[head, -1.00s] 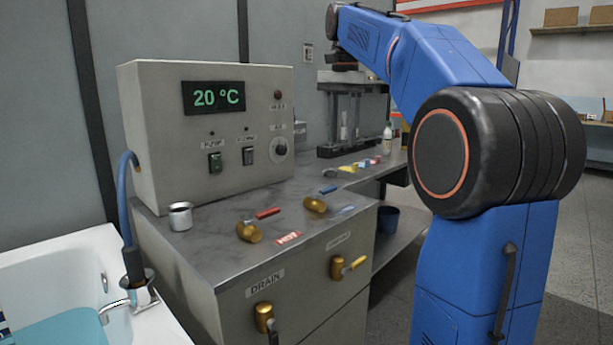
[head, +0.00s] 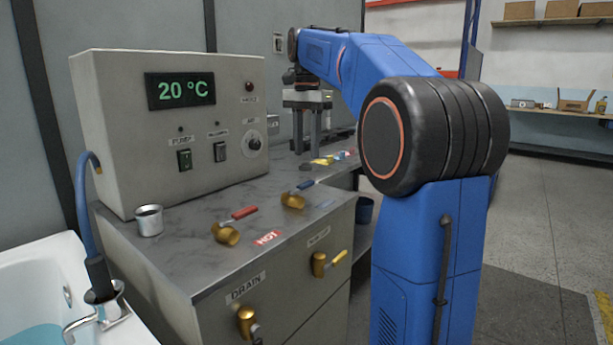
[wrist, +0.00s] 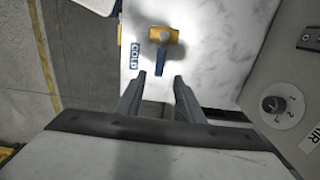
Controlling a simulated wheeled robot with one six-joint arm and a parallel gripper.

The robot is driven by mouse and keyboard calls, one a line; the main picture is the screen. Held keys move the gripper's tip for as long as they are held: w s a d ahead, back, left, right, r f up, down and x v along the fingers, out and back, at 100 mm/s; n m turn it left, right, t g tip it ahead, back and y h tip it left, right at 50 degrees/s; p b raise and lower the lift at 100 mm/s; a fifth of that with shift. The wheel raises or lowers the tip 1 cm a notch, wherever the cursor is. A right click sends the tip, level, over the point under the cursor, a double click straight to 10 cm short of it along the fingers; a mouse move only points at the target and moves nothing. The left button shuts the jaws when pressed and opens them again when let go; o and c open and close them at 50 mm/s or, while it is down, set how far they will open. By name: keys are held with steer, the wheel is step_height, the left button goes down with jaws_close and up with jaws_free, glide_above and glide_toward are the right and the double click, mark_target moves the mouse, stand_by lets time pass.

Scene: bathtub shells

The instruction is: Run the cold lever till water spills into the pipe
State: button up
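The cold lever is a brass valve (head: 292,201) with a blue handle (head: 304,186) on the grey console top. In the wrist view the brass body (wrist: 164,35) has its blue handle (wrist: 160,62) pointing toward my gripper, beside a blue COLD label (wrist: 134,55). My gripper (wrist: 159,80) is open and empty, its fingertips on either side of the handle's line, just short of its end in the picture. In the head view my gripper (head: 306,146) hangs beyond the lever; contact cannot be told. A blue hose (head: 85,200) with a dark lower end reaches the tub; I see no flow.
A red-handled hot valve (head: 228,234) and a metal cup (head: 149,220) stand on the console top. The control box (head: 180,130) reads 20 °C. Two more brass valves (head: 247,320) (head: 320,264) are on the front. The white tub (head: 45,262) is at left.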

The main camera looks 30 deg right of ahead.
mark_target(307, 182)
step_height(307, 182, down, 8)
steer(key=shift+f, duration=0.25)
jaws_close()
